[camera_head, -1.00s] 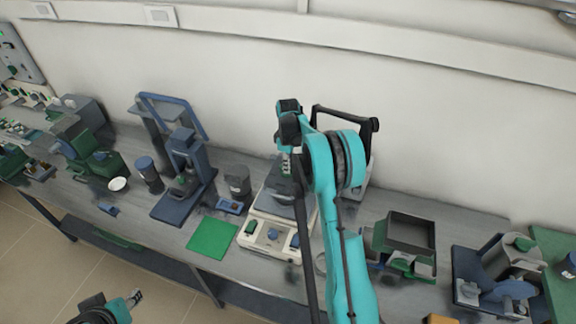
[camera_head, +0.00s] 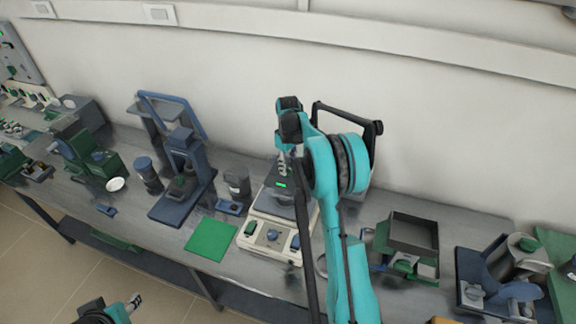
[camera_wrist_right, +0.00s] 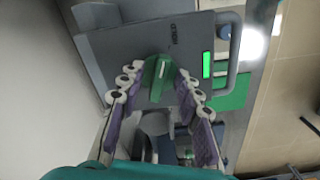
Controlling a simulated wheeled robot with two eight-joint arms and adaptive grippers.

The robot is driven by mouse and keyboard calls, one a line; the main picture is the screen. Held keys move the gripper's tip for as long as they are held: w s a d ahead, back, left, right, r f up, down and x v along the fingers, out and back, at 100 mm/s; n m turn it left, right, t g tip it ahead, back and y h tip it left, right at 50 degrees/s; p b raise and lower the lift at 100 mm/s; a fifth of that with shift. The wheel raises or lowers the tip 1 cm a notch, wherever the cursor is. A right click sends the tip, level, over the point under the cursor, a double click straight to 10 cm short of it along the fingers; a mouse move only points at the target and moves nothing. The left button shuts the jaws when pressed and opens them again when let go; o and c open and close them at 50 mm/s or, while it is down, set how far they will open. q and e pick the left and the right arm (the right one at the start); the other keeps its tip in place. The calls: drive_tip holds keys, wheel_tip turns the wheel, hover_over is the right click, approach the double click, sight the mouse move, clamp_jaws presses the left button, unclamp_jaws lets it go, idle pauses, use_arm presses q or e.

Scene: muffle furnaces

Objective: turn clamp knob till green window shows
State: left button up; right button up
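The green clamp knob (camera_wrist_right: 158,78) sits on a grey plate (camera_wrist_right: 120,52) marked HOLD in the right wrist view. A bright green window (camera_wrist_right: 207,64) shows on that plate. In the head view the window (camera_head: 281,185) is a small green strip below my right gripper (camera_head: 284,166). In the wrist view my right gripper (camera_wrist_right: 160,76) has its fingers apart, one on each side of the knob, with slight gaps visible. The knob in the head view is hidden by my right arm. My left gripper (camera_head: 134,302) is at the bottom left, far from the bench and small.
A white-based device (camera_head: 258,247) with several knobs stands under my right arm. A green mat (camera_head: 211,236) lies to its left. A blue press (camera_head: 184,165) stands further left, and a dark open tray (camera_head: 412,233) to the right. The bench front has some free room.

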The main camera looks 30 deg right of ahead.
sight(288, 168)
wheel_tip(288, 168, up, 12)
idle(0.6)
idle(0.4)
drive_tip(key=s+a+f+m+t+b, duration=0.2)
drive_tip(key=s+a+t+b, duration=0.1)
drive_tip(key=s+a+b, duration=0.75)
drive_tip(key=s+a+f+m+t+b, duration=0.1)
drive_tip(key=s+a+f+b, duration=0.3)
drive_tip(key=s+f, duration=0.4)
drive_tip(key=s+a+f+t+b, duration=0.3)
drive_tip(key=s+a+f, duration=0.4)
drive_tip(key=s, duration=0.3)
drive_tip(key=shift+f+m+b, duration=0.4)
drive_tip(key=shift+f+b, duration=0.25)
drive_tip(key=shift+f, duration=0.1)
